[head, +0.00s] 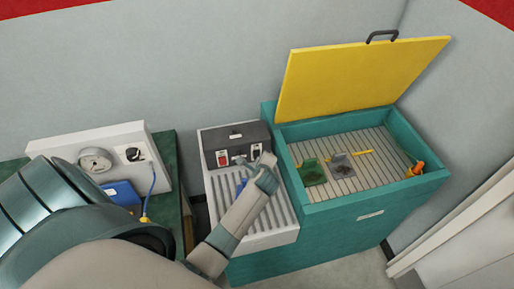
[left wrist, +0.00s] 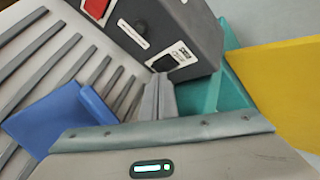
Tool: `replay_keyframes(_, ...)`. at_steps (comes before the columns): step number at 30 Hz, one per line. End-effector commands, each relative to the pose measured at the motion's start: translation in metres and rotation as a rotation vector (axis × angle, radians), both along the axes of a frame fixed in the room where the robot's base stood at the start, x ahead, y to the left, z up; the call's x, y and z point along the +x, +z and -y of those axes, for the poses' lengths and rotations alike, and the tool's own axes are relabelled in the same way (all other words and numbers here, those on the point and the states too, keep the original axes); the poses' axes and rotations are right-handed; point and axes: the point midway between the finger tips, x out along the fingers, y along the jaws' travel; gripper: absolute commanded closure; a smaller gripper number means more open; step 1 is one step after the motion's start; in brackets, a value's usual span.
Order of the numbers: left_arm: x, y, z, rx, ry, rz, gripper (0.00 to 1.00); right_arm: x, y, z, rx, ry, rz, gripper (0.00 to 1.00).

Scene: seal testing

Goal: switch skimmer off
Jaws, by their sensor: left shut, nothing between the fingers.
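A dark grey control box (head: 235,142) stands at the back of a white ridged tray unit, left of the open green tank. A red switch (head: 222,158) is on the left of its front and a black switch (head: 256,150) on the right. In the left wrist view the black switch (left wrist: 165,63) sits beside a small printed label too small to read surely. My left gripper (head: 266,160) is shut and empty, its fingertips (left wrist: 160,82) close to the black switch. I cannot tell whether they touch it. My right gripper is not in view.
The green tank (head: 340,211) has its yellow lid (head: 360,78) raised. Green and grey pieces and an orange-yellow item lie in it. A blue object (left wrist: 50,122) lies on the ridged tray (head: 275,222). A white panel (head: 70,145) with a dial stands at left.

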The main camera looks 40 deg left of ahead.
Motion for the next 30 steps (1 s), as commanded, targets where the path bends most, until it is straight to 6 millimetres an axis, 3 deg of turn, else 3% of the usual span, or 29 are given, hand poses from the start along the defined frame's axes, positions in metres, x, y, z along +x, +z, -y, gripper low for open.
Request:
replay_keyframes(8, -0.002, -0.001, 0.002, 0.000, 0.000, -0.001, 1.00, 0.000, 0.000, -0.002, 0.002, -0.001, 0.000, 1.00)
replay_keyframes(30, -0.033, -0.006, 0.037, 0.001, 0.000, 0.000, 1.00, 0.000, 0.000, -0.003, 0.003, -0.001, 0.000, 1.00)
